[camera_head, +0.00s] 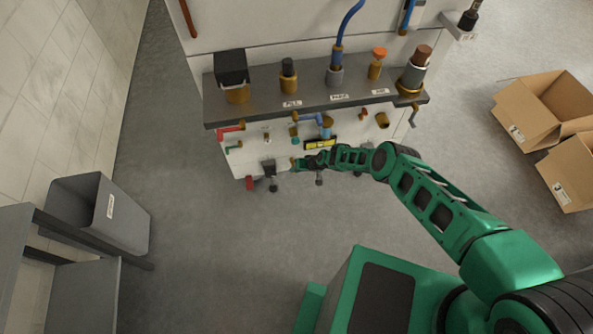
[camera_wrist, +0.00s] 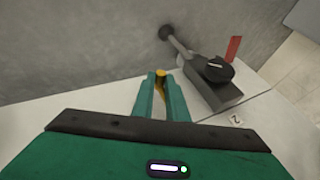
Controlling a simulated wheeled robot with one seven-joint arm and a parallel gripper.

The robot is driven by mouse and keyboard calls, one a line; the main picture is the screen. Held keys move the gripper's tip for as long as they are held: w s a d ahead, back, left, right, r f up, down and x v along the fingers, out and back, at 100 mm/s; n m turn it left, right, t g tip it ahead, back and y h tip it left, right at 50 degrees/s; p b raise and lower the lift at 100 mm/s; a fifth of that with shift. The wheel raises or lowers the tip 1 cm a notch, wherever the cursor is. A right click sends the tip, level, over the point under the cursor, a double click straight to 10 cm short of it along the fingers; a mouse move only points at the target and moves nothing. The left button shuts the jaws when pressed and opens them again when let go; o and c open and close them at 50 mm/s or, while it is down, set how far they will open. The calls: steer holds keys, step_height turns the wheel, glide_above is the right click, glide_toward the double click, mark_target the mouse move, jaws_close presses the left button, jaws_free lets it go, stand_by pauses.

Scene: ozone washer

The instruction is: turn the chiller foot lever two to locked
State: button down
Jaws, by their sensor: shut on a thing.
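My gripper (camera_head: 297,163) reaches low to the front of the white machine, just right of a dark foot (camera_head: 270,172). In the wrist view my gripper (camera_wrist: 159,84) is shut on a small yellow lever (camera_wrist: 161,76), whose tip shows between the green fingers. The rest of this lever is largely hidden by the fingers. The foot, with a grey block, a round black knob and a stem, also shows right of the fingers in the wrist view (camera_wrist: 214,72). A label "2" (camera_wrist: 236,121) is on the white panel near it.
A red part (camera_head: 250,183) hangs left of the foot. A shelf (camera_head: 315,102) with several fittings is above my gripper, with small valves below it. A grey bin (camera_head: 110,215) stands left and cardboard boxes (camera_head: 545,108) right. The floor in front is clear.

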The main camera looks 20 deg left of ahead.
steer(key=shift+d, duration=0.1)
steer(key=c, duration=1.7)
jaws_free()
steer(key=shift+c, duration=0.2)
steer(key=v, duration=1)
steer(key=shift+d+r, duration=0.2)
steer(key=shift+r, duration=0.05)
